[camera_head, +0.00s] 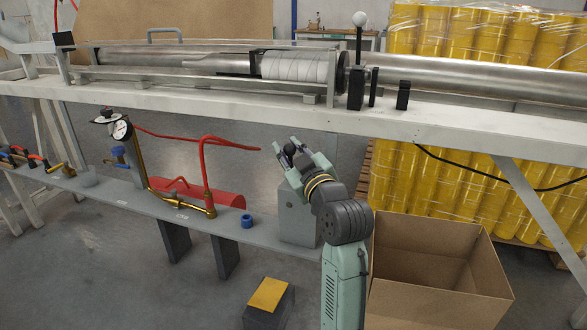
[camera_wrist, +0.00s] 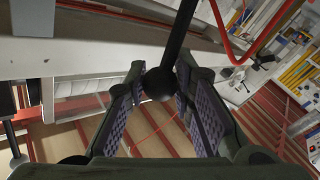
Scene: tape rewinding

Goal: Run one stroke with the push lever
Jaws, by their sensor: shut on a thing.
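My gripper (camera_head: 287,145) is at the middle of the scene, in front of the upper bench and above a grey box-shaped unit (camera_head: 296,215). Its two fingers are closed around the black ball knob (camera_wrist: 160,83) at the end of a thin dark lever rod (camera_wrist: 181,38). The ball also shows between the fingers in the head view (camera_head: 290,149). In the wrist view the rod runs upward out of the picture. Its lower mount is hidden from me.
A long metal tube machine with a white-knobbed upright lever (camera_head: 359,19) lies on the upper bench (camera_head: 200,100). Red hoses (camera_head: 206,165), a dial gauge (camera_head: 121,130) and a red cylinder (camera_head: 205,195) stand left on the lower shelf. An open cardboard box (camera_head: 440,295) is at lower right.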

